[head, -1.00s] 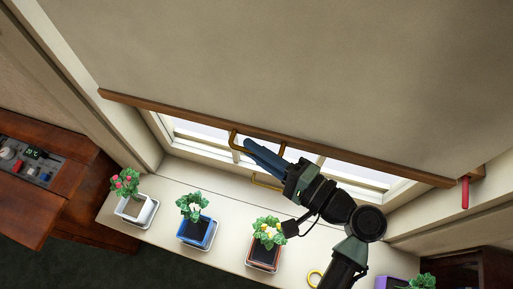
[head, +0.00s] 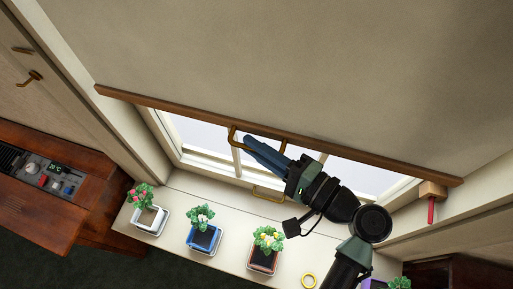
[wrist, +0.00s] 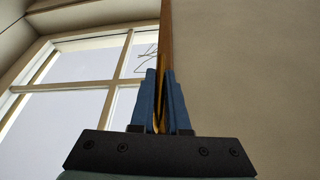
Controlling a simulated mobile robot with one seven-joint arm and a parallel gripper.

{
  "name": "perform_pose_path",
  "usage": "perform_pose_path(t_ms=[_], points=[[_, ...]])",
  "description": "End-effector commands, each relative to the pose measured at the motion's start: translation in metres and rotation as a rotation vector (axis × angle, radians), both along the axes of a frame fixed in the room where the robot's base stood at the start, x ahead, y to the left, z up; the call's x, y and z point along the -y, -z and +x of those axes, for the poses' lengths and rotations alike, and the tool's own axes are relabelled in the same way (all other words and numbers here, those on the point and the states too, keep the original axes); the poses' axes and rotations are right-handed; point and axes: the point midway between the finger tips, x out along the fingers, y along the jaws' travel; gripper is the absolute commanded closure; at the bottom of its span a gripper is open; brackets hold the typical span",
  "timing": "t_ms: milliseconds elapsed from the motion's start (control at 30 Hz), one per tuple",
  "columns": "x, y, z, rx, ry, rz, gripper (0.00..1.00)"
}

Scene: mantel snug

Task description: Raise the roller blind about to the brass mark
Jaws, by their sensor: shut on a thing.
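The beige roller blind (head: 290,60) covers the upper part of the window, with a slanting wooden bar (head: 370,161) along its bottom edge. A brass pull handle (head: 232,136) hangs from this bar. My gripper (head: 250,146) is shut on the handle; in the wrist view the blue fingers (wrist: 160,100) close around it beside the wooden bar (wrist: 166,35). Window panes (head: 200,137) show below the bar. A brass hook-like fitting (head: 32,78) is on the left wall; I cannot tell whether it is the brass mark.
Potted flowers stand on the sill: one in a white pot (head: 148,219), one in a blue pot (head: 203,237), one in a brown pot (head: 263,258). A red-handled wooden piece (head: 431,205) is at the right. A second brass handle (head: 267,193) is below the window.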

Motion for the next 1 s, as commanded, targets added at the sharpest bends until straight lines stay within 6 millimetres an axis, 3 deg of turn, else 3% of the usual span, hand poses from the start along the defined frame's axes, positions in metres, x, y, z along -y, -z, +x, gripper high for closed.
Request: perform_pose_path(t_ms=[33,100,400,633,1000], points=[[0.001,-0.030,0.001,0.006,0.002,-0.001,1.00],[0.001,-0.048,0.001,0.007,0.003,-0.001,1.00],[0.001,-0.107,0.001,0.006,0.002,-0.001,1.00],[0.001,-0.127,0.001,0.005,0.002,-0.001,1.00],[0.001,-0.130,0.001,0.004,0.003,0.000,1.00]])
